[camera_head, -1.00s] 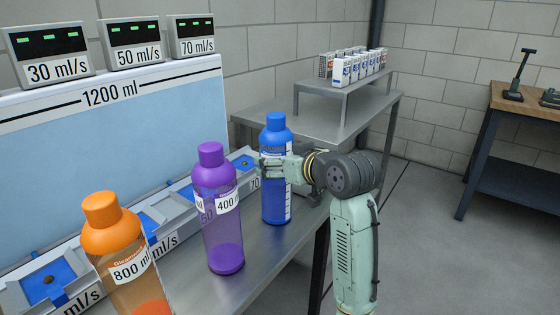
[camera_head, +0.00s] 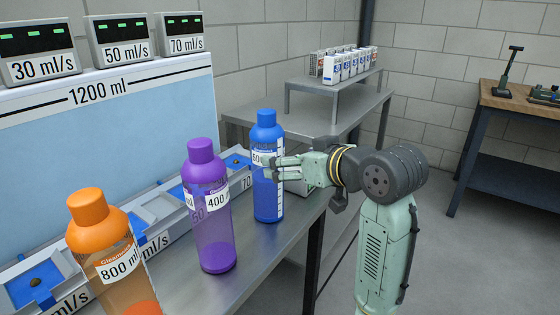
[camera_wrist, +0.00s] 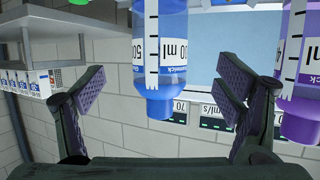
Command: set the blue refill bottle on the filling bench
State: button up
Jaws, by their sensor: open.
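The blue refill bottle (camera_head: 267,202) stands upright on the metal filling bench (camera_head: 257,252), near its far right end. In the wrist view the blue bottle (camera_wrist: 160,70) appears upside down, with its label and scale showing. My gripper (camera_head: 277,167) is open at the bottle's right side, its fingers level with the label and partly covering it. In the wrist view its two fingers are spread wide, one on each side of the bottle, with clear gaps. I cannot tell whether the fingertips still reach around the bottle.
A purple bottle (camera_head: 213,240) labelled 400 and an orange 800 ml bottle (camera_head: 97,240) stand to the left. Behind them is a row of blue-padded stations (camera_head: 140,225) under a 1200 ml tank (camera_head: 110,130). A back table (camera_head: 355,110) holds a raised shelf with several small boxes.

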jog(key=shift+v, duration=1.35)
